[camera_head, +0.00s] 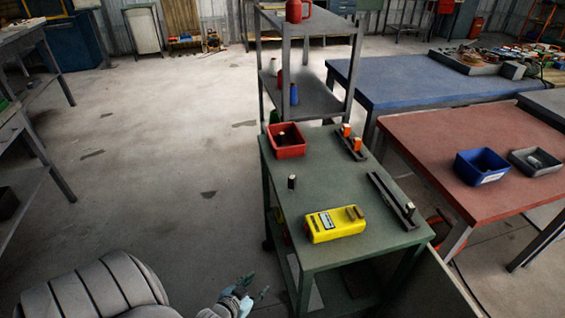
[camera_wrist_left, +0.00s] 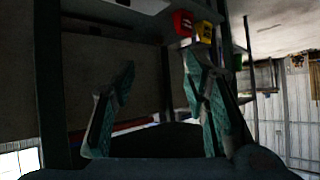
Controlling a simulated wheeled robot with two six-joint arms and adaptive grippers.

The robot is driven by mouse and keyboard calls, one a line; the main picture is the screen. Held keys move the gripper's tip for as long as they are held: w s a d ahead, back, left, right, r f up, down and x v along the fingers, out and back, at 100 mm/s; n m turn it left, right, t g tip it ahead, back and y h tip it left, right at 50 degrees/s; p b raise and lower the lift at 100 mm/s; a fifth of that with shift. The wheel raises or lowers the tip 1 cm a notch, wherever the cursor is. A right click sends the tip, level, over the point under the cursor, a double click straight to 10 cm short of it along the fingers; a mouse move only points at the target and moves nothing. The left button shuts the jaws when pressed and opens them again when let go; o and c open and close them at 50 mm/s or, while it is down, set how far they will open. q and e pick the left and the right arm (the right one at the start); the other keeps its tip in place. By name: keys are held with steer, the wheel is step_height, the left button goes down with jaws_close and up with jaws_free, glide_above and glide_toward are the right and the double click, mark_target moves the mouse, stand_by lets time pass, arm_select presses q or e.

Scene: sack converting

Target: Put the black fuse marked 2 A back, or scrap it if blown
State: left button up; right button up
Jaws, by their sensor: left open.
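A small dark fuse (camera_head: 291,182) with a pale top stands upright on the green table (camera_head: 330,180); its marking is too small to read. A yellow tester (camera_head: 335,224) lies near the table's front. A second rail behind carries orange fuses (camera_head: 357,144). A red bin (camera_head: 287,141) stands at the back left with something dark inside. My left gripper (camera_head: 252,291) is open and empty, off the table's front left, apart from everything. Its spread fingers show in the wrist view (camera_wrist_left: 160,100).
A red table (camera_head: 450,140) at the right holds a blue bin (camera_head: 482,166) and a grey bin (camera_head: 534,161). A grey shelf rack (camera_head: 310,95) rises behind the green table. The floor at the left is clear. Table legs stand near my left gripper.

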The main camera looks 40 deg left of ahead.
mark_target(291, 183)
arm_select(q)
steer(key=w+a+r+t+p, duration=0.25)
steer(key=w+r, duration=0.25)
steer(key=r, duration=0.7)
steer(key=w+a+r+t+p, duration=0.1)
steer(key=w+r+t, duration=0.35)
steer(key=r, duration=0.75)
arm_select(e)
step_height(291, 183, up, 5)
arm_select(q)
steer(key=shift+n+y, duration=0.5)
steer(key=w+b, duration=0.2)
steer(key=w, duration=0.2)
steer(key=w+a+b, duration=0.1)
steer(key=w+b, duration=0.2)
steer(key=w, duration=0.2)
steer(key=w+a+b, duration=0.1)
steer(key=w+b, duration=0.1)
steer(key=w, duration=0.3)
steer(key=shift+w+r, duration=0.15)
steer(key=shift+w, duration=0.1)
steer(key=shift+c, duration=0.6)
steer(key=shift+r, duration=0.1)
jaws_close()
arm_select(e)
step_height(291, 183, down, 6)
steer(key=shift+d+f, duration=0.15)
steer(key=shift+f, duration=0.1)
